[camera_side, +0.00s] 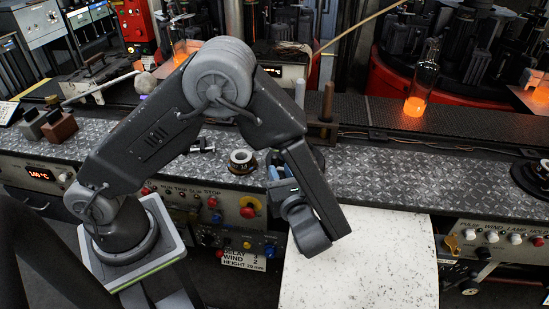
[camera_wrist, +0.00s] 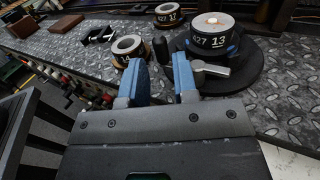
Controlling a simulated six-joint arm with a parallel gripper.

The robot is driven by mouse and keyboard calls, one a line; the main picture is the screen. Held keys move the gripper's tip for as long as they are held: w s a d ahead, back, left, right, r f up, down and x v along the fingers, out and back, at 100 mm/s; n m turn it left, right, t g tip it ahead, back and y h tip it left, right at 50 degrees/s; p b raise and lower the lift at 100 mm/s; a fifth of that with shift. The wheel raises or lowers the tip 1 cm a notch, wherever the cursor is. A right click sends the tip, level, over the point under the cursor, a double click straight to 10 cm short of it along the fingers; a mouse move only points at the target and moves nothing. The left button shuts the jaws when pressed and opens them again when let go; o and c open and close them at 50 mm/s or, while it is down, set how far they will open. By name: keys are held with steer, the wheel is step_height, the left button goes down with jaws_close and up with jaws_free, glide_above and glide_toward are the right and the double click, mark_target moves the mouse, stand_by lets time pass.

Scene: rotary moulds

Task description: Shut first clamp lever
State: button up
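My gripper (camera_wrist: 161,78) is open, its two blue fingers apart with nothing seen between them. A grey metal clamp lever (camera_wrist: 213,69) sticks out at the mould's near side, just right of my right finger. I cannot tell whether the finger touches it, or whether the lever is shut. In the side view my gripper (camera_side: 281,168) points at the bench, and my arm hides most of this mould and the lever.
A ring-shaped piece (camera_wrist: 127,46) lies on the patterned metal bench left of the fingers; it also shows in the side view (camera_side: 242,157). Another ring (camera_wrist: 169,16) stands farther back. Glowing glass (camera_side: 416,103) stands behind the bench. A speckled white surface (camera_side: 370,265) lies in front.

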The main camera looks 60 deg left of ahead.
mark_target(275, 161)
steer(key=shift+x, duration=2.7)
steer(key=shift+c, duration=0.3)
jaws_close()
